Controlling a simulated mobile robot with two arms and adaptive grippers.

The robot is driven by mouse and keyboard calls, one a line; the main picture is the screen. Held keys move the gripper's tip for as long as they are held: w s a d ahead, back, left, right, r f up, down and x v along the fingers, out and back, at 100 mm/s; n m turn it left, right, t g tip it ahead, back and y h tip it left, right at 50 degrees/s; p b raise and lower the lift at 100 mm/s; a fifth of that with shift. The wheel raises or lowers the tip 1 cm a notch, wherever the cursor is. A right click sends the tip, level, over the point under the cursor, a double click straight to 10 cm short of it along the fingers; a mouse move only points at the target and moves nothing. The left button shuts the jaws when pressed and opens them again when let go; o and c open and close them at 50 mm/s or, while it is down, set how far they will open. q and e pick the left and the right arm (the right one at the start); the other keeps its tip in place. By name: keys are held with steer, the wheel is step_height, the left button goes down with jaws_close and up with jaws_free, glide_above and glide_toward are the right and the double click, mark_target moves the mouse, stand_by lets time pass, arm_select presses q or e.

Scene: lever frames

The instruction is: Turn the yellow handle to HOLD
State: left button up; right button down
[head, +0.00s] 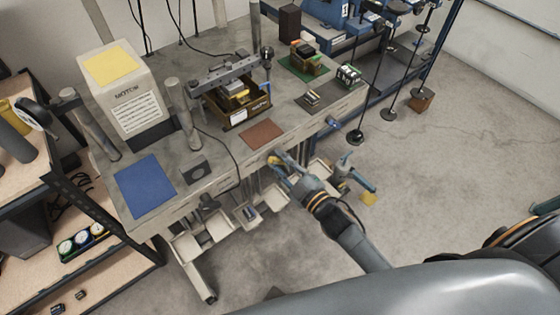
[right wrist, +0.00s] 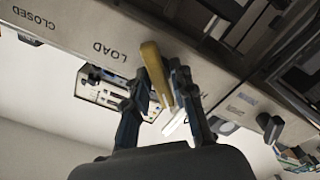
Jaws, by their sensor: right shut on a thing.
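The yellow handle (right wrist: 156,72) shows in the right wrist view on the pale front panel of the bench, beside the printed word LOAD. The word CLOSED stands further left; I see no word HOLD. My right gripper (right wrist: 160,76) is shut on the yellow handle, one finger on each side of it. In the head view my right gripper (head: 280,162) is at the bench's front edge, and a small bit of the yellow handle (head: 273,160) shows there. My left gripper is not in view.
The grey bench (head: 215,150) carries a white box (head: 125,90), a blue mat (head: 145,185) and a brown mat (head: 262,134). Open bins (head: 203,236) hang below its front edge. Shelves stand at the left. The floor at the right is mostly clear.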

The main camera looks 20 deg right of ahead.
stand_by(0.4)
steer(key=c, duration=1.3)
jaws_free()
steer(key=v, duration=1.2)
